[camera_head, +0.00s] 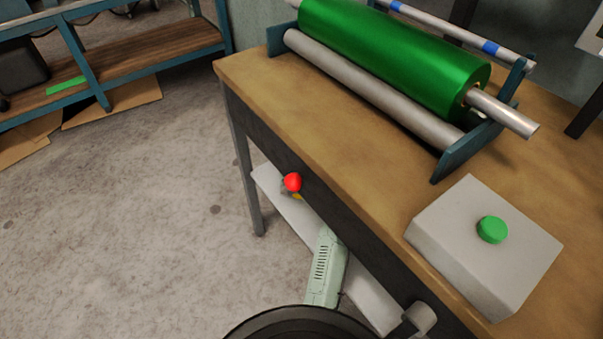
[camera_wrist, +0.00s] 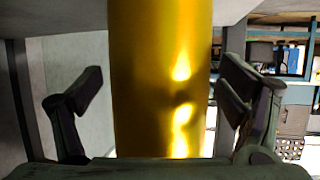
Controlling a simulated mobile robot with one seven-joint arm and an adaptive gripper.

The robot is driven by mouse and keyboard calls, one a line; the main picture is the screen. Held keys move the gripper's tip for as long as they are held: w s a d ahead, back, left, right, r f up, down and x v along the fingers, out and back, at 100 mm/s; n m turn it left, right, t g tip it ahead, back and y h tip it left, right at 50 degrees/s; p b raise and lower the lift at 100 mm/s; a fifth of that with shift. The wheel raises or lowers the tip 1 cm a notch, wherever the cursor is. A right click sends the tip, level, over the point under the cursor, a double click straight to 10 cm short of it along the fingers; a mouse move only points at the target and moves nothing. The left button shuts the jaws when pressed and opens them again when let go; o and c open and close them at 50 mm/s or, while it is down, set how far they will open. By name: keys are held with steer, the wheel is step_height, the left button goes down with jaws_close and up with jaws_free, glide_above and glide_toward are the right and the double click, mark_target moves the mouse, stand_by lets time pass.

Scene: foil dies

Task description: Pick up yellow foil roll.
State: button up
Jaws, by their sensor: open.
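The yellow foil roll (camera_wrist: 155,90) fills the middle of the wrist view as a shiny upright gold band, running from the top edge down to my gripper's body. My gripper (camera_wrist: 163,88) is open, with one dark finger on each side of the roll. A gap shows between the roll and each finger. I cannot tell how deep the roll sits between the fingers. The roll's ends are out of view. The camera_head view does not show the yellow roll or my gripper's fingers.
A green foil roll (camera_head: 395,50) lies in a stand on the wooden-topped table (camera_head: 262,90). A grey box with a green button (camera_head: 491,229) sits at the table's near end. Open concrete floor (camera_head: 120,230) lies left.

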steer(key=c, duration=1.6)
steer(key=shift+c, duration=0.4)
steer(key=shift+r, duration=0.15)
